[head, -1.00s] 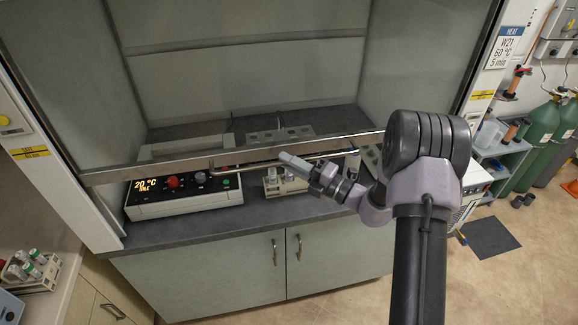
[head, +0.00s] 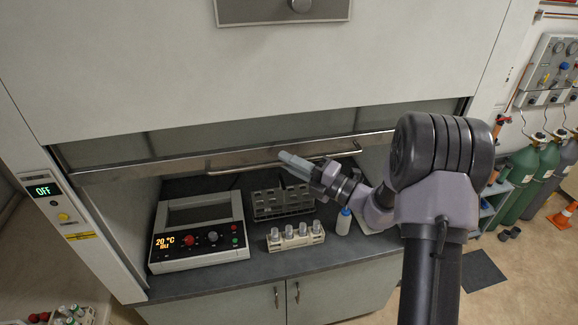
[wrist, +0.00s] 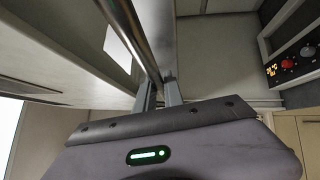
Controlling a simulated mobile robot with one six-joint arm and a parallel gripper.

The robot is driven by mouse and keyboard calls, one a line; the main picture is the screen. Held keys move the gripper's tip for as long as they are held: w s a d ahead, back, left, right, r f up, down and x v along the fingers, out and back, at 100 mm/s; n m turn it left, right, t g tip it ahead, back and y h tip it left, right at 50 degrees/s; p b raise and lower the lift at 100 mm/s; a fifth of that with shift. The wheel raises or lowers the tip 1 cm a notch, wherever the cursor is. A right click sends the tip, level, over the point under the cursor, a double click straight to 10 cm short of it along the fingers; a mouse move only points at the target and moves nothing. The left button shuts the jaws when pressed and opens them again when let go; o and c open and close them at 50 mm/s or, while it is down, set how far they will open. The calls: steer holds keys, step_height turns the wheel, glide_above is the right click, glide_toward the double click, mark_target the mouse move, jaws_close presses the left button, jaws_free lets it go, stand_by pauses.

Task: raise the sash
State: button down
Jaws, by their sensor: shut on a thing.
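The fume hood's sash is a glass pane with a metal bottom rail (head: 130,172), now well above the worktop in the head view. A bar handle (head: 240,166) runs along the rail. My gripper (head: 290,160) is at the middle of this handle, and its fingers are shut on it. In the wrist view the handle bar (wrist: 128,30) runs down between the fingers of my gripper (wrist: 160,95). The exact contact is partly hidden by the fingers.
Under the sash, a hotplate (head: 200,255) reading 20 °C, a grey rack (head: 270,203) and a block of capped vials (head: 296,236) stand on the worktop (head: 230,283). A white bottle (head: 344,221) stands at right. Green gas cylinders (head: 522,180) stand outside the hood.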

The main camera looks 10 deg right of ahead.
steer(key=shift+r+p, duration=0.6)
steer(key=shift+r, duration=0.6)
steer(key=c, duration=1.5)
jaws_free()
steer(key=shift+o, duration=0.2)
steer(key=shift+f, duration=0.1)
steer(key=b+v, duration=0.4)
steer(key=v, duration=1.3)
steer(key=shift+s, duration=0.25)
